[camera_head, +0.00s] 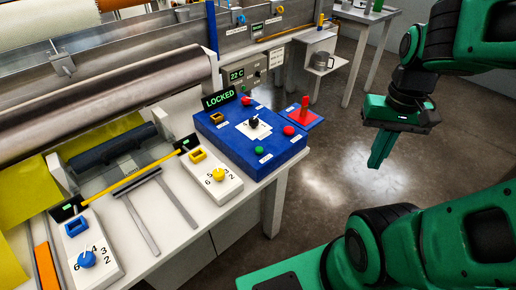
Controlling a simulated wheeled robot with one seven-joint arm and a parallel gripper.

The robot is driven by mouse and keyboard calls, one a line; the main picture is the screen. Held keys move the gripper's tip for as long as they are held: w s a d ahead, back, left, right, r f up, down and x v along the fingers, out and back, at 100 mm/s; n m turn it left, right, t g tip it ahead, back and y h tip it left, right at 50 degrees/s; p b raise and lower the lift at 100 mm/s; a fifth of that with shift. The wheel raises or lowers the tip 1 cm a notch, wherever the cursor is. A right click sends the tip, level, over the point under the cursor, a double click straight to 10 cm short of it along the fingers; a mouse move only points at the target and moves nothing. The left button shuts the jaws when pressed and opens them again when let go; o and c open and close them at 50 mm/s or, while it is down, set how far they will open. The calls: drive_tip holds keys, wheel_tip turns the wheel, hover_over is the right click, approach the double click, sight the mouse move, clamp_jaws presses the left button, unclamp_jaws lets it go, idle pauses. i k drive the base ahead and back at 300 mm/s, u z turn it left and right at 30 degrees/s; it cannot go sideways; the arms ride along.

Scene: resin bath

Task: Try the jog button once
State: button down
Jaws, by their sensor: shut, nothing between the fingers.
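A blue control panel (232,143) sits on the right end of the white bench. It carries a green button (259,150) at the front, a red button (288,130) at the right, another red button (246,100) at the back, and a black knob (254,124) on a white plate. Their labels are too small to read, so I cannot tell which is the jog button. A display (219,98) behind the panel reads LOCKED. My gripper (378,165) is shut and empty, pointing down over open floor, right of the panel and apart from it.
A red lever (304,109) stands on a small blue plate beside the panel. White boxes with a yellow dial (218,175) and a blue dial (86,259) lie to the left. Large rollers (110,105) fill the back left. The floor (345,130) between bench and gripper is clear.

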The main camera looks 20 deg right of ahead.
sight(259, 150)
drive_tip(key=k, duration=1.35)
drive_tip(key=z, duration=0.35)
drive_tip(key=i, duration=1)
drive_tip(key=z, duration=0.05)
